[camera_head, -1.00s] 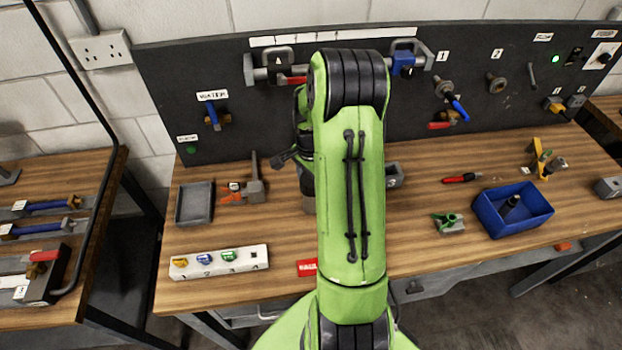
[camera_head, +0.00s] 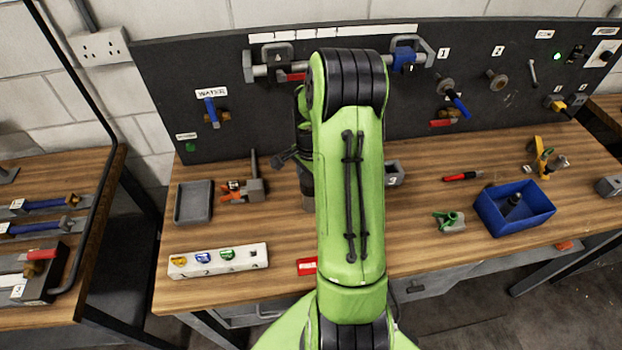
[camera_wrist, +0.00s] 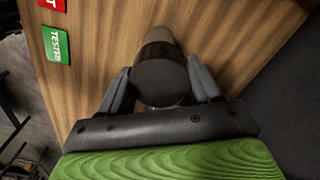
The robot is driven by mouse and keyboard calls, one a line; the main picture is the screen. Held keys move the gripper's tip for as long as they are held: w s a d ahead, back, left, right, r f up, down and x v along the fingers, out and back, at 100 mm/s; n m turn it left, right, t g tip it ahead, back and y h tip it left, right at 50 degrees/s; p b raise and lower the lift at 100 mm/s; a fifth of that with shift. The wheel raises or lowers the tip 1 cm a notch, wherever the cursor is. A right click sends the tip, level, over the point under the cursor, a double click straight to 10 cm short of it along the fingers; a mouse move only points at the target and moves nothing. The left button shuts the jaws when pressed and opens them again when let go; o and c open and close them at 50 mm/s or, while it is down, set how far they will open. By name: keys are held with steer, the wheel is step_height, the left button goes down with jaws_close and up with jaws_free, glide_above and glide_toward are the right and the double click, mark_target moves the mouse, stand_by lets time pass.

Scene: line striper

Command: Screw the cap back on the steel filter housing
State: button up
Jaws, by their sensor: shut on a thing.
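In the wrist view my gripper (camera_wrist: 158,70) has its two fingers closed on either side of a dark round cap (camera_wrist: 160,84). The cap lines up with a paler cylinder, the filter housing (camera_wrist: 160,42), which stands on the wooden bench. A dark band lies between them; I cannot tell whether the threads are engaged. My fingers are hidden there.
A grey tray (camera_head: 194,203) and a small clamp-like fixture (camera_head: 254,188) stand left of the housing. A white numbered block (camera_head: 218,261) and a red tag (camera_head: 306,266) lie at the front. A blue bin (camera_head: 514,208) stands right. The dark panel (camera_head: 300,110) rises behind.

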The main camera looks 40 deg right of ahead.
steer(key=shift+f, duration=0.15)
steer(key=o, duration=1.1)
steer(key=shift+c, duration=0.7)
